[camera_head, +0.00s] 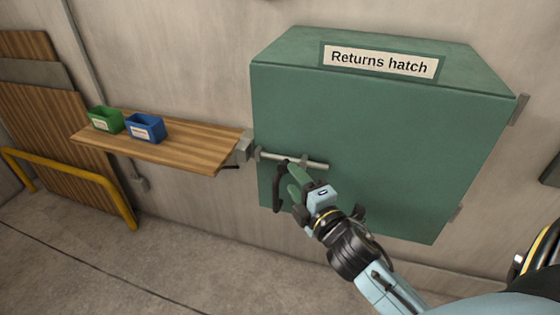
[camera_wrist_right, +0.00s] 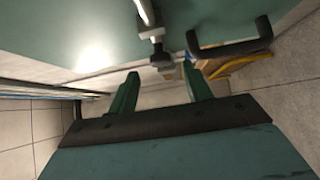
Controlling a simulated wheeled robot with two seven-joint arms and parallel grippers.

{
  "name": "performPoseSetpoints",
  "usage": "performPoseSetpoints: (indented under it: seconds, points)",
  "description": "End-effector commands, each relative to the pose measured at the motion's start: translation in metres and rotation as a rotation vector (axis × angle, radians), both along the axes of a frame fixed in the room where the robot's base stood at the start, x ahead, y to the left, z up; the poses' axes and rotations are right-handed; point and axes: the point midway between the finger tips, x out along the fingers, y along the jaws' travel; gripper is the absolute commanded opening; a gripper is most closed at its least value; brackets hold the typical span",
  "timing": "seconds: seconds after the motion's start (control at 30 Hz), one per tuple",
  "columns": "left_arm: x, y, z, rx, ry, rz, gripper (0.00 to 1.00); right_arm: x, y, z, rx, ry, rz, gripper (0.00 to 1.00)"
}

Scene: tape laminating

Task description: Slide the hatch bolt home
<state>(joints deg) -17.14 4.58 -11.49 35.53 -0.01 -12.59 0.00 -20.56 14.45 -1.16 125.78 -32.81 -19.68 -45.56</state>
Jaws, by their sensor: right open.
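The green hatch (camera_head: 400,130), labelled "Returns hatch", is mounted on the wall and looks shut. A pale metal bolt (camera_head: 310,163) lies across its lower left front, its left end close to a grey catch block (camera_head: 243,147) at the hatch's edge. I cannot tell whether the bolt enters the block. My right gripper (camera_head: 290,183) is open just below the bolt, with its green fingers apart. My left gripper is not in view.
A black pull handle (camera_head: 277,190) sticks out of the hatch beside my right fingers; it also shows in the right wrist view (camera_wrist_right: 232,48). A wooden shelf (camera_head: 190,148) left of the hatch holds green (camera_head: 105,119) and blue (camera_head: 145,128) bins. A yellow rail (camera_head: 70,170) stands lower left.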

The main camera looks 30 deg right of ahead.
Motion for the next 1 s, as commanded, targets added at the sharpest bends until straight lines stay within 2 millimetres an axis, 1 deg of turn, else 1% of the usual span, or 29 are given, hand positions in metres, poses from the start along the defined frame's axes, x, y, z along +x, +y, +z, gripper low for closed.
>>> performPoseSetpoints:
  seconds: [0.03, 0.2, 0.4, 0.6, 0.83, 0.87, 1.0]
  points:
    - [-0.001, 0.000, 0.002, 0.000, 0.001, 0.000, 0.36, 0.011, -0.001, 0.002, -0.001, -0.003, 0.000, 0.49]
    - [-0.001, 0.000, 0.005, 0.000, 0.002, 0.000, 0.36, 0.041, -0.003, 0.001, 0.002, -0.001, -0.001, 0.49]
    - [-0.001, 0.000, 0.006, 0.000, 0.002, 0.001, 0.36, 0.067, -0.005, 0.000, 0.002, 0.000, -0.001, 0.49]
    - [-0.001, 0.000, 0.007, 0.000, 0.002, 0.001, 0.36, 0.077, -0.006, 0.000, 0.003, 0.001, 0.000, 0.49]
    - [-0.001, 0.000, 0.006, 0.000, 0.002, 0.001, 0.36, 0.077, -0.006, -0.001, 0.002, 0.001, 0.000, 0.49]
    - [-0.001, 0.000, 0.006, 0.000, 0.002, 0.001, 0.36, 0.077, -0.006, -0.001, 0.002, 0.001, 0.000, 0.48]
    - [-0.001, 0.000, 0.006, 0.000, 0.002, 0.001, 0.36, 0.077, -0.006, -0.001, 0.002, 0.001, 0.000, 0.30]
